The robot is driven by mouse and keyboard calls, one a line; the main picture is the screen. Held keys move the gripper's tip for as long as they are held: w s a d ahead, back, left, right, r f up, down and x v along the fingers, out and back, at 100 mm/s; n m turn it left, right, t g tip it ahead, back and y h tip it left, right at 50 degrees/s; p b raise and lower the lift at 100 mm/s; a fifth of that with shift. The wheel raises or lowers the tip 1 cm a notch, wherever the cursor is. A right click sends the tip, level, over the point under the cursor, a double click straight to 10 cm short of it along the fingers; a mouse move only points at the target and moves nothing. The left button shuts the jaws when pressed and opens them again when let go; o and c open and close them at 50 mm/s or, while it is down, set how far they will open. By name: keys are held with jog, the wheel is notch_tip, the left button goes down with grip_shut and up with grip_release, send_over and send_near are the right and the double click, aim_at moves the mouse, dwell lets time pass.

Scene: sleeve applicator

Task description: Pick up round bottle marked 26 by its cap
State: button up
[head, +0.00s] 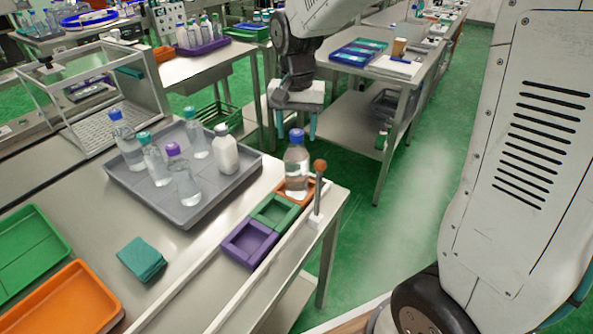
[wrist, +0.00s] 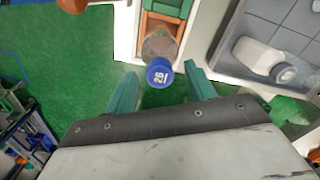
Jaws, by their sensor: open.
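The round bottle (head: 296,167) is clear, with a blue cap and liquid inside. It stands upright in the orange square holder (head: 279,188) at the table's corner. In the wrist view its blue cap (wrist: 159,71) carries a white number that looks like 26, though small.
A post with a brown ball (head: 319,167) stands close beside the bottle. Green (head: 289,221) and purple (head: 232,255) holders line up nearby. A grey tray (head: 190,216) holds several bottles. Green floor lies open beyond the table's edge.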

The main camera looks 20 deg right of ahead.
jog(key=shift+f, duration=0.7)
grip_shut()
jog(key=shift+r, duration=0.15)
